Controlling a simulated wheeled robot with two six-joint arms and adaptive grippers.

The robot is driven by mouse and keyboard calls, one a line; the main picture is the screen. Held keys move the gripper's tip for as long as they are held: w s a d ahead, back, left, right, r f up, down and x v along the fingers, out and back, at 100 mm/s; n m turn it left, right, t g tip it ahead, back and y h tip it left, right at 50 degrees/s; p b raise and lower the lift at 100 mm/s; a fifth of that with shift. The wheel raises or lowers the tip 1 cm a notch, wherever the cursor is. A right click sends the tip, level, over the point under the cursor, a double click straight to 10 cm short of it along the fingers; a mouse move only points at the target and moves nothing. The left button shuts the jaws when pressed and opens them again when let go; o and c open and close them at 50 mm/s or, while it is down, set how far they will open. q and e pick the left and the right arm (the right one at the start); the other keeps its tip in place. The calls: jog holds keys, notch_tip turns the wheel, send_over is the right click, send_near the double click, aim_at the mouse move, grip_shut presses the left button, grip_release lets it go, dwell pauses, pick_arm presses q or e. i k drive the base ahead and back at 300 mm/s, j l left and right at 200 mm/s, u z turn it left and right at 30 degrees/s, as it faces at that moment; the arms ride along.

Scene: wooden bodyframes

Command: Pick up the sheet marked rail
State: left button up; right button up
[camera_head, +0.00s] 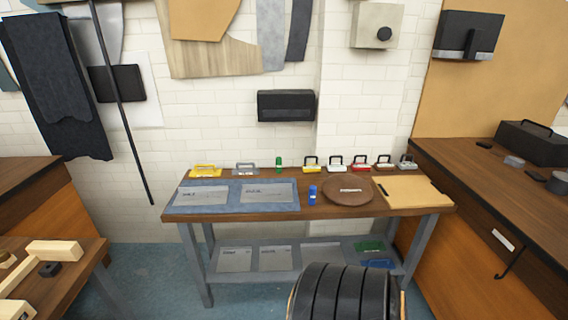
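Two grey sheets lie side by side on a blue mat (229,205) on the wooden workbench, a left sheet (202,196) and a right sheet (263,192). Each carries a small dark label that is too small to read surely. More grey sheets lie on the bench's lower shelf: a left one (236,259), a middle one (276,258) and a right one (321,254), partly hidden by a black ribbed object. Labels on the left and middle shelf sheets are also unclear. I cannot tell which sheet is marked rail. Neither of my grippers is in view.
The black ribbed object (345,295) stands in front of the workbench (316,211). A round brown board (348,196), a blue item (312,196) and a tan board (412,191) share the top, with several small handled items behind. Other benches flank both sides.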

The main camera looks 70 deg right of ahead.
aim_at(283, 190)
jog(key=z, duration=1.65)
